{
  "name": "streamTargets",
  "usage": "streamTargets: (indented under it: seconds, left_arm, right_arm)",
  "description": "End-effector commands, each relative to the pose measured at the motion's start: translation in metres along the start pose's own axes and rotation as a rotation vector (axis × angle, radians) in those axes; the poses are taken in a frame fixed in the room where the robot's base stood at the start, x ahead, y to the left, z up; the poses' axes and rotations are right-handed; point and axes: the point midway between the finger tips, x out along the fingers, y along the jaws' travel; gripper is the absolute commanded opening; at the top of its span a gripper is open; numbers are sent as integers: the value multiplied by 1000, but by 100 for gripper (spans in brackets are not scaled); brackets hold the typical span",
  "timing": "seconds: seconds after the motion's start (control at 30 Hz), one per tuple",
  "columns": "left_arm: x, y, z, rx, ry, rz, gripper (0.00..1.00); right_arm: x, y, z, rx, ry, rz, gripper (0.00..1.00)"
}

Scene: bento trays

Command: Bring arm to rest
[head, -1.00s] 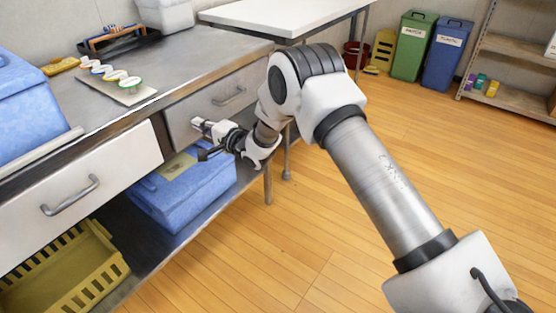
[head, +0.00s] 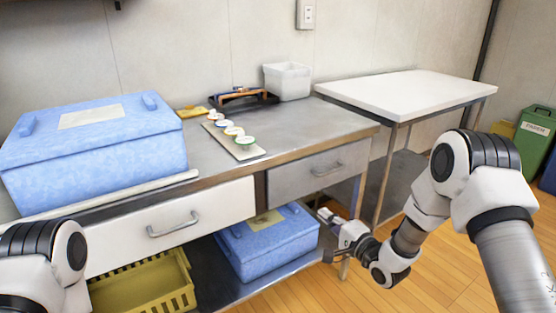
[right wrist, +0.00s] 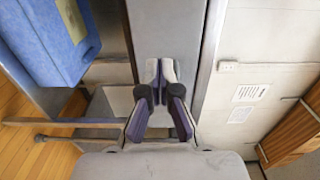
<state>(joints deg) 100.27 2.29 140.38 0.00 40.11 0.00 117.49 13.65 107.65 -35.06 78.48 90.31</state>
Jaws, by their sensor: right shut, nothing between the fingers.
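My right arm reaches in from the right in the head view. Its gripper (head: 328,220) is shut and empty, in front of the counter's right end, beside the blue lidded box (head: 268,246) on the lower shelf. In the right wrist view the shut fingertips (right wrist: 158,70) meet with nothing between them. Part of my left arm shows at the lower left of the head view; its gripper is out of frame.
A large blue box (head: 95,145), a board with several small round-lidded cups (head: 243,141) and a white bin (head: 288,80) stand on the metal counter (head: 312,125). A yellow crate (head: 145,288) is below. A white table (head: 410,92) stands right. The wooden floor (head: 435,275) is clear.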

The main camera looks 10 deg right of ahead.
Motion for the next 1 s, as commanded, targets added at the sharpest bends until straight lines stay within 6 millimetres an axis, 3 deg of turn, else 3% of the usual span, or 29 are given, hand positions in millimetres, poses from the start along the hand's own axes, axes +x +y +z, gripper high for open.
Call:
streamTargets:
  seconds: [0.13,0.23,0.3,0.37,0.4,0.5,0.6,0.7,0.77,0.9,0.93,1.0]
  left_arm:
    - [0,0,0,0,0,0,37]
    - [0,0,0,0,0,0,37]
    - [0,0,0,0,0,0,37]
    - [0,0,0,0,0,0,37]
    - [0,0,0,0,0,0,37]
    - [0,0,0,0,0,0,37]
    - [0,0,0,0,0,0,37]
    - [0,0,0,0,0,0,37]
    - [0,0,0,0,0,0,37]
    - [0,0,0,0,0,0,37]
    - [-24,0,1,0,-1,0,37]
    - [-50,0,0,0,0,0,37]
  right_arm:
    - [-15,56,27,33,-30,106,0]
    - [-53,123,56,69,-14,296,0]
    - [-93,171,75,11,-7,475,0]
    - [-132,206,90,-72,-22,636,0]
    - [-161,226,100,-138,-47,745,0]
    - [-234,260,119,-314,-156,998,0]
    - [-298,273,134,-481,-320,1200,0]
    - [-349,273,142,-628,-514,1340,0]
    - [-371,271,146,-702,-632,1389,0]
    - [-390,270,149,-893,-900,1376,0]
    - [-389,245,149,-890,-893,1375,0]
    - [-388,221,149,-888,-888,1375,0]
